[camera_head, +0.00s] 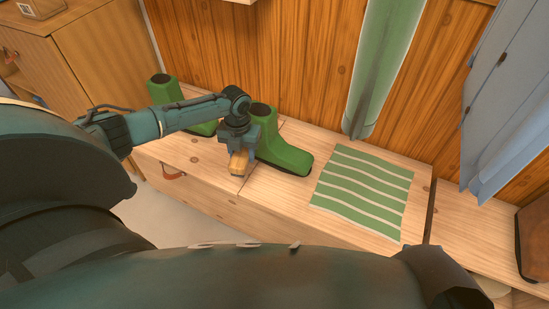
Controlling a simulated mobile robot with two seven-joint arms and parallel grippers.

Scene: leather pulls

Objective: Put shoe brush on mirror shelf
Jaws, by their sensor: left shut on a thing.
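My left gripper (238,147) reaches in from the left and points down over the wooden bench, beside a green boot. It is shut on the shoe brush (238,164), a small light-brown block showing below the fingers. I cannot tell whether the brush touches the bench top. A pale edge (240,1) is cut off at the top of the view; I cannot tell whether it belongs to the mirror shelf. No mirror is clearly visible. My right gripper is not in view.
The bench (262,190) has leather pulls (173,171). Green boots (279,146) (166,91) stand on it, one right of my gripper, one behind my arm. A green striped cloth (362,191) lies right. Green fabric (382,62) and blue clothing (510,90) hang near the plank wall.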

